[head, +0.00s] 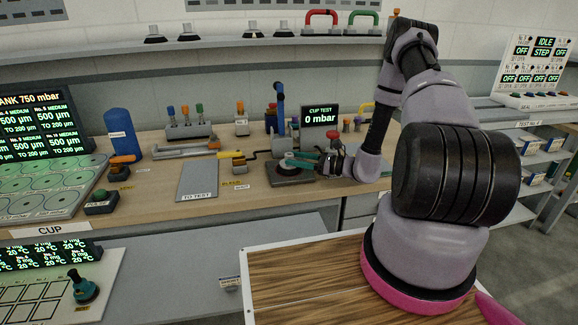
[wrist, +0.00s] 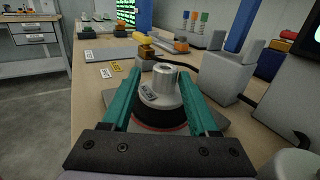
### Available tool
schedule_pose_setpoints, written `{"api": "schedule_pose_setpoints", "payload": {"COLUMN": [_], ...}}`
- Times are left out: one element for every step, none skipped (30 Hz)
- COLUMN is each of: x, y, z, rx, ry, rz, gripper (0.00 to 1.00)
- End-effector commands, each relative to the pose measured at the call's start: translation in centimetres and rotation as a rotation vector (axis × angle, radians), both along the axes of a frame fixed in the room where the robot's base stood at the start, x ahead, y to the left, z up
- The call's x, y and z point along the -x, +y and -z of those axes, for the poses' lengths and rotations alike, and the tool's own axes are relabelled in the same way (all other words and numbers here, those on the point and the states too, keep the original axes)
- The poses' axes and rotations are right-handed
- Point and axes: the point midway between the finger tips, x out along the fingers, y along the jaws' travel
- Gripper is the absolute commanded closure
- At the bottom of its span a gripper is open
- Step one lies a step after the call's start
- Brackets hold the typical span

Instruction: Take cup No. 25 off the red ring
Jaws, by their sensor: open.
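The cup (wrist: 163,97) stands upright, with a grey metal top and fitting above a dark lower part. The red ring (wrist: 142,126) shows as a thin red edge under the cup. In the head view the cup (head: 289,162) is small, on a dark square base (head: 288,181). My gripper (wrist: 160,78) is open, its teal fingers on either side of the cup. I cannot tell if they touch it. In the head view my gripper (head: 303,160) reaches in from the right.
A blue post (head: 280,108) rises behind the cup, beside a display (head: 320,115) reading 0 mbar. A yellow-handled valve (head: 238,163) stands left. The grey TO TEST pad (head: 198,181) is bare. A blue bottle (head: 121,134) stands farther left.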

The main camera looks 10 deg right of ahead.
Motion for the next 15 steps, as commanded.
{"api": "schedule_pose_setpoints", "payload": {"x": [-0.4, -0.6, -0.9, -1.1, -1.2, -1.3, -1.4, -1.4, -1.4, -1.4, -1.4, -1.4, -1.4, -1.4, -1.4], "y": [0.8, 1.2, 1.6, 1.8, 2.1, 2.3, 2.4, 2.4, 2.5, 2.4, 2.4, 2.4, 2.4, 2.4, 2.4], "z": [0.0, 0.0, 0.0, 0.0, 0.0, 0.0, 0.0, 0.0, 0.0, 0.0, 0.0, 0.0, 0.0, 0.0, 0.0], "rx": [0.000, 0.000, 0.001, 0.001, 0.001, 0.001, 0.002, 0.001, 0.001, 0.001, 0.001, 0.001, 0.001, 0.001, 0.001], "ry": [-0.001, -0.001, -0.002, -0.002, -0.002, -0.002, -0.001, 0.000, 0.000, 0.000, 0.000, 0.000, 0.000, 0.000, 0.000], "rz": [-0.002, -0.003, -0.002, -0.001, -0.001, -0.002, -0.001, -0.001, 0.000, 0.000, 0.000, 0.000, 0.000, 0.000, 0.000], "gripper": [0.40, 0.40, 0.40, 0.40, 0.40, 0.40, 0.40, 0.40, 0.40, 0.40, 0.40, 0.40, 0.40, 0.40, 0.55]}}
